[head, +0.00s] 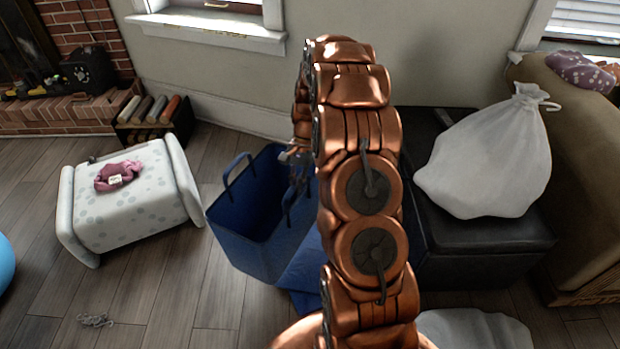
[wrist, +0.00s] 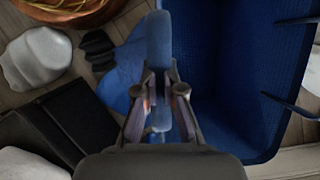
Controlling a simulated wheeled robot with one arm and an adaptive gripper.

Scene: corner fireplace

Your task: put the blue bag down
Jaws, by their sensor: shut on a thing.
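The blue bag (head: 262,238) is an open-topped, box-shaped tote with loop handles, in the middle of the head view, left of my arm. My gripper (head: 298,160) is at the bag's right side, partly hidden by my copper arm. In the wrist view my gripper (wrist: 161,88) is shut on one blue handle of the bag, and the open bag (wrist: 240,105) spreads to the right, its inside looking empty. I cannot tell whether the bag's bottom touches the floor.
A white dotted footstool (head: 125,205) with a pink cloth (head: 118,176) stands left of the bag. A blue cloth-like thing (head: 303,272) lies beside the bag. A black ottoman (head: 480,240) bears a white sack (head: 490,155).

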